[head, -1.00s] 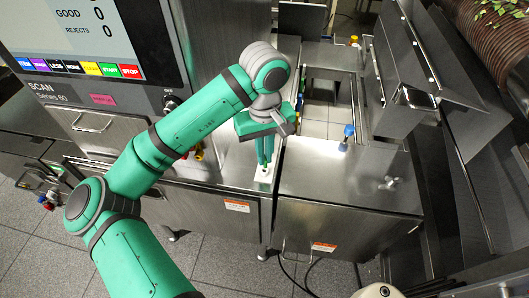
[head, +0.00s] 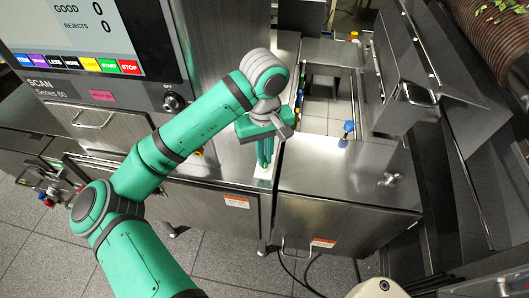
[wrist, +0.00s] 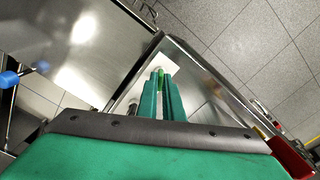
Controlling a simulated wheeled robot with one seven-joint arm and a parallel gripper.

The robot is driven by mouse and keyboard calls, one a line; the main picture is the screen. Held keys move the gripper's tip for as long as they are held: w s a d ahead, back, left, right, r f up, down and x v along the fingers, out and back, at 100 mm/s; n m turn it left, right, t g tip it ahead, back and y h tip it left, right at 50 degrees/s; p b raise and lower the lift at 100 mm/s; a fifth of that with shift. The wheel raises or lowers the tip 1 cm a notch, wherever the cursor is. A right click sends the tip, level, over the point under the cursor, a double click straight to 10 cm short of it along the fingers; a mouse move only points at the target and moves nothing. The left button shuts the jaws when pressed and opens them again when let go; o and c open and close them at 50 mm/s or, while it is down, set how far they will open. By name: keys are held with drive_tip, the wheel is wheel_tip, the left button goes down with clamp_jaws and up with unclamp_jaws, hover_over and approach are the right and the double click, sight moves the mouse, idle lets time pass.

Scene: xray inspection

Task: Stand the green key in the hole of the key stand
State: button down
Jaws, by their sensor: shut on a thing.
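My gripper (head: 264,163) points down over the steel counter, its two green fingers close together. In the wrist view my gripper (wrist: 161,98) is shut on the green key (wrist: 161,76), of which only a bright green bit shows between the fingertips. The white key stand (wrist: 170,66) lies just beyond the fingertips in that view. In the head view the key stand (head: 262,173) shows as a small white patch right below the fingers, near the counter's front edge. Its hole is hidden, and I cannot tell whether the key is in it.
A scanner cabinet with a screen (head: 80,45) stands at the left. An open frame (head: 325,100) lies behind. The counter's front edge is close to the stand.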

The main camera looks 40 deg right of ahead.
drive_tip(key=shift+f, duration=0.1)
drive_tip(key=c, duration=1.8)
unclamp_jaws()
drive_tip(key=shift+c, duration=0.2)
wheel_tip(320, 180, up, 11)
drive_tip(key=shift+f, duration=0.15)
drive_tip(key=shift+w, duration=0.15)
